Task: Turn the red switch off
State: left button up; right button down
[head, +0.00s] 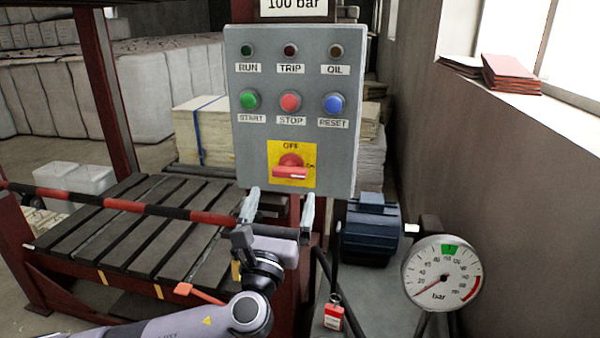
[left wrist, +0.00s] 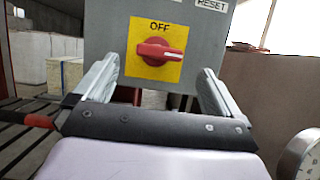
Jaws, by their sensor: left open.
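The red switch (head: 291,166) is a rotary knob on a yellow plate (head: 275,180) low on the grey control box (head: 345,60). "OFF" is printed above the knob and a partly hidden "ON" at its right. In the left wrist view the knob (left wrist: 158,52) lies roughly horizontal, its pale-marked end to the right. My left gripper (head: 278,207) is open and empty, just below and in front of the box. Its fingers (left wrist: 155,83) stand wide apart on either side of the plate, apart from the knob. My right gripper is not in view.
Above the switch are the green START (head: 250,99), red STOP (head: 291,102) and blue RESET (head: 333,103) buttons. A pressure gauge (head: 440,273) stands at the lower right. A red-and-black striped bar (head: 130,206) crosses at left before a slatted table (head: 130,235). A red padlock tag (head: 334,312) hangs below.

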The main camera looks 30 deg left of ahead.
aim_at(288, 177)
pick_arm(q)
jog(key=shift+p+x, duration=0.7)
jog(key=shift+x, duration=2.45)
jog(key=c, duration=1.1)
